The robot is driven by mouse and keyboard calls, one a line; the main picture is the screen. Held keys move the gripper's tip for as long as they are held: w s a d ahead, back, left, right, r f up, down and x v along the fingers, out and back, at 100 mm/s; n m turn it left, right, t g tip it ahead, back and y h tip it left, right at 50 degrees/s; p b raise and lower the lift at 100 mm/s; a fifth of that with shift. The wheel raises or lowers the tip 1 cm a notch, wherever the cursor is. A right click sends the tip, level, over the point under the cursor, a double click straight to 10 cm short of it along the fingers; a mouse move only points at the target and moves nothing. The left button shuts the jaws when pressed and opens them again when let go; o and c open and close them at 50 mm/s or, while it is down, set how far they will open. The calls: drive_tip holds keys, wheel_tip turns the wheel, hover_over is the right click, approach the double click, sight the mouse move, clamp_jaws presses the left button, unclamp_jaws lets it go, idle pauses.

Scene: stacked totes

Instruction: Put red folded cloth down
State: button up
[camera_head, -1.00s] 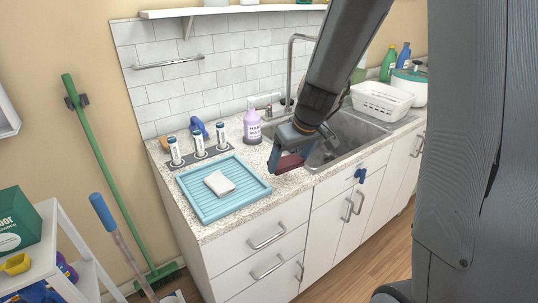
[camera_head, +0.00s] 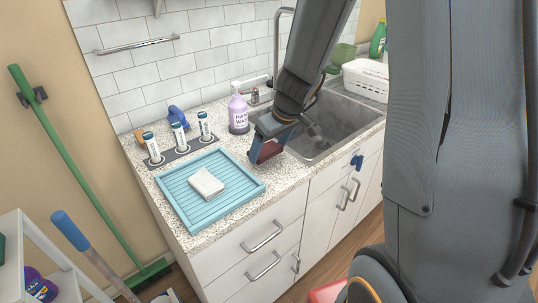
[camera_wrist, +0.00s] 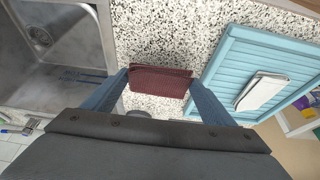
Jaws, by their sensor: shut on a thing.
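The red folded cloth (camera_wrist: 160,81) is dark red and held between the two blue fingers of my gripper (camera_wrist: 158,84) in the wrist view. In the head view the cloth (camera_head: 265,151) hangs at my gripper (camera_head: 270,140), over the speckled counter between the blue tray and the sink. A white folded cloth (camera_head: 206,183) lies on the ribbed light-blue tray (camera_head: 175,186); it also shows in the wrist view (camera_wrist: 262,91). I cannot tell how far the red cloth is above the counter.
The steel sink (camera_head: 350,121) is right of my gripper. A purple hand-wash bottle (camera_head: 238,114) stands behind it. A holder with several white bottles (camera_head: 179,139) is behind the tray. The bare counter (camera_wrist: 165,35) is clear around the cloth.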

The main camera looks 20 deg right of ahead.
sight(271, 152)
wheel_tip(271, 152, down, 2)
drive_tip(key=shift+f+b, duration=0.25)
drive_tip(key=shift+b, duration=0.05)
drive_tip(key=shift+s+f+b, duration=0.1)
drive_tip(key=shift+f+b, duration=0.25)
drive_tip(key=shift+b, duration=0.3)
